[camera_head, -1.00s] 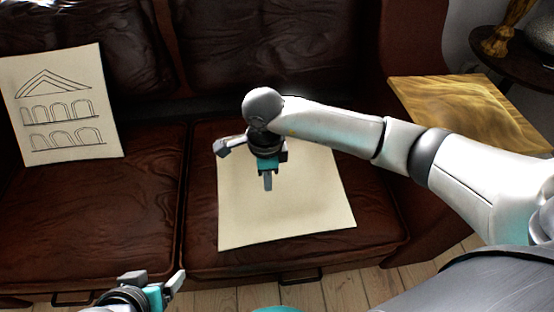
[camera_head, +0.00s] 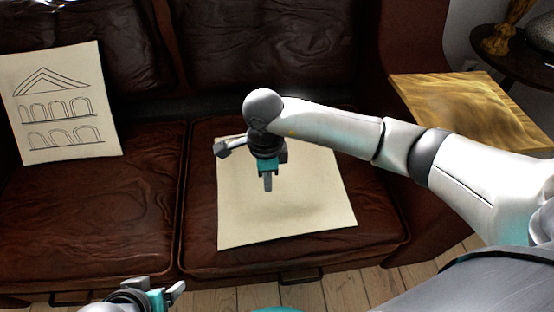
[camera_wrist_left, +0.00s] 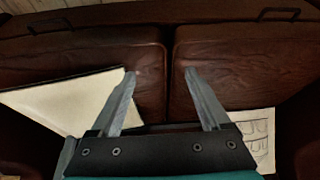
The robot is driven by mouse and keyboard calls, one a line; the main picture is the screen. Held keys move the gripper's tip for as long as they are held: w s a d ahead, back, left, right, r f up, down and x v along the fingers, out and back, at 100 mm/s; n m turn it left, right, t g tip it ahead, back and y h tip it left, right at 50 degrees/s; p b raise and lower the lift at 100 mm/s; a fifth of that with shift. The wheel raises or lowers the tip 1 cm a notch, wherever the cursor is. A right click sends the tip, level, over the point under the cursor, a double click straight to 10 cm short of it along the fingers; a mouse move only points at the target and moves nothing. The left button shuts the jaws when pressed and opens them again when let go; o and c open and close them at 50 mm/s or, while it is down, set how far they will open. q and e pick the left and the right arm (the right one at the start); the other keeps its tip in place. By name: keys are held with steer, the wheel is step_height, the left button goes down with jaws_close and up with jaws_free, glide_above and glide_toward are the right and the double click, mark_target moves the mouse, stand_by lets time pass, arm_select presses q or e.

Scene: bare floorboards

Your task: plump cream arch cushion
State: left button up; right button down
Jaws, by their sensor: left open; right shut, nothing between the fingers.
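A cream cushion with a line drawing of arches and a gable (camera_head: 60,105) leans against the sofa back on the left seat; part of it shows at the right of the left wrist view (camera_wrist_left: 258,138). A plain cream cushion (camera_head: 310,205) lies flat on the right seat, and also shows in the left wrist view (camera_wrist_left: 65,100). My right gripper (camera_head: 267,184) points down, shut and empty, above the plain cushion; a gap to it cannot be judged. My left gripper (camera_head: 165,291) is open and empty in front of the sofa, its fingers clear in the left wrist view (camera_wrist_left: 160,74).
The brown leather sofa (camera_head: 100,220) fills most of the view. A gold cushion (camera_head: 465,105) rests on its right arm. A dark side table (camera_head: 535,75) with ornaments stands at the far right. The left seat's front part is bare. Floorboards (camera_head: 355,285) show in front.

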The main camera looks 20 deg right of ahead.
mark_target(269, 206)
step_height(269, 206, down, 3)
steer(key=shift+r+b, duration=0.15)
steer(key=shift+b, duration=0.8)
steer(key=shift+f+b, duration=0.4)
steer(key=shift+f, duration=0.1)
steer(key=shift+f+b, duration=0.6)
steer(key=shift+f, duration=0.2)
steer(key=shift+f+b, duration=0.65)
steer(key=shift+f, duration=0.1)
arm_select(q)
steer(key=w+d+r+t+h, duration=0.3)
steer(key=w+d+t+h, duration=0.1)
steer(key=d+t, duration=0.4)
steer(key=shift+w+d, duration=0.6)
steer(key=shift+w, duration=0.05)
arm_select(e)
steer(key=shift+f, duration=0.3)
arm_select(q)
steer(key=shift+f+b, duration=0.4)
steer(key=shift+b, duration=0.3)
arm_select(e)
steer(key=shift+f, duration=0.75)
arm_select(q)
steer(key=shift+t+h, duration=0.3)
